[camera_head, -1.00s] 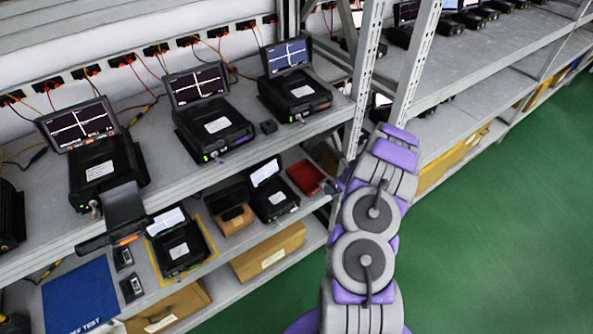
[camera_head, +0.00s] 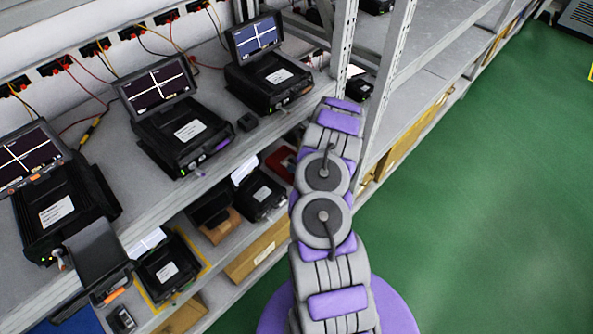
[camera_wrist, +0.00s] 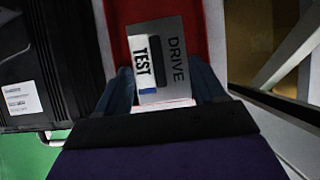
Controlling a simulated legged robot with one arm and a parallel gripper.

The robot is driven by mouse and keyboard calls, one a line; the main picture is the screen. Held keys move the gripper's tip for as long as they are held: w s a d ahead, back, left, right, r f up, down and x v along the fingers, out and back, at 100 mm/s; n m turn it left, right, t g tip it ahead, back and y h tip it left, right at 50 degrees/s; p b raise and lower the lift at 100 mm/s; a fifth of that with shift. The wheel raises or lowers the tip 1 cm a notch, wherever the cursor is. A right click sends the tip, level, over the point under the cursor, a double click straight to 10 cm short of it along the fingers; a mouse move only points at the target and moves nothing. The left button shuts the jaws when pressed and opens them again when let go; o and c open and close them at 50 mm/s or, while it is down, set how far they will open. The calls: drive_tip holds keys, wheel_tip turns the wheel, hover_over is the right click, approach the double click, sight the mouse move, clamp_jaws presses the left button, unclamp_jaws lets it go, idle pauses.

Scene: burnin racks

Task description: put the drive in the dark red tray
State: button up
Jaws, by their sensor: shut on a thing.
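The drive (camera_wrist: 176,58), a grey block marked DRIVE with a white TEST label, shows in the wrist view. My gripper (camera_wrist: 166,88) is shut on it, with a blue finger on each side. The dark red tray (camera_wrist: 213,20) lies behind the drive in that view, and its red surface shows on both sides and above. I cannot tell whether the drive touches the tray. In the head view a part of the dark red tray (camera_head: 281,161) shows on the lower shelf, partly covered by my arm. My gripper and the drive are hidden there.
A black unit with a white label (camera_wrist: 22,98) stands left of the tray in the wrist view. In the head view the upper shelf (camera_head: 225,160) overhangs the lower one. A rack post (camera_head: 345,50) stands just beyond my arm. Green floor (camera_head: 480,200) is clear at right.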

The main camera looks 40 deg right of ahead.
drive_tip(key=shift+f+b, duration=0.6)
drive_tip(key=shift+f, duration=1.3)
drive_tip(key=shift+f, duration=0.1)
drive_tip(key=o, duration=0.9)
drive_tip(key=p+v, duration=0.3)
drive_tip(key=v, duration=0.9)
